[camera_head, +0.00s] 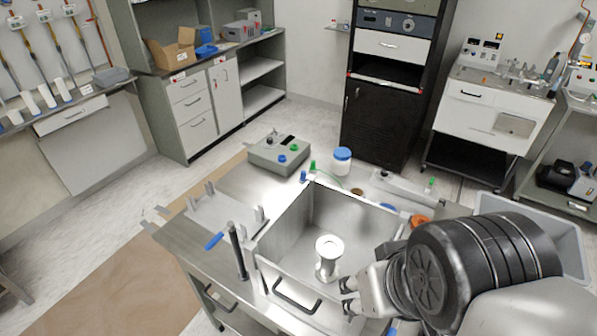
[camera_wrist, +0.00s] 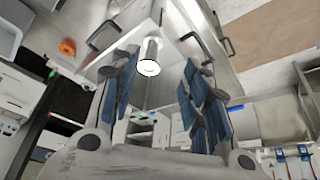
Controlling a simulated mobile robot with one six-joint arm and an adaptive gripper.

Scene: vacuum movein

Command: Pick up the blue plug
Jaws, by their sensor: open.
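A small blue plug (camera_head: 303,176) stands on the steel table behind the open steel box, beside a small green piece (camera_head: 313,165). My gripper (camera_head: 346,295) is open and empty at the front right of the steel box, well apart from the blue plug. In the wrist view my gripper's blue-padded fingers (camera_wrist: 160,65) are spread, with a white, flared cylinder (camera_wrist: 149,58) seen between them. I cannot make out the blue plug in the wrist view.
The open steel box (camera_head: 297,222) holds the white cylinder (camera_head: 328,262). A grey control box (camera_head: 265,157) with green and blue knobs sits at the table's back left. A blue-lidded jar (camera_head: 342,165) stands near the plug. A dark upright post (camera_head: 238,250) and blue-handled tool (camera_head: 214,241) are left.

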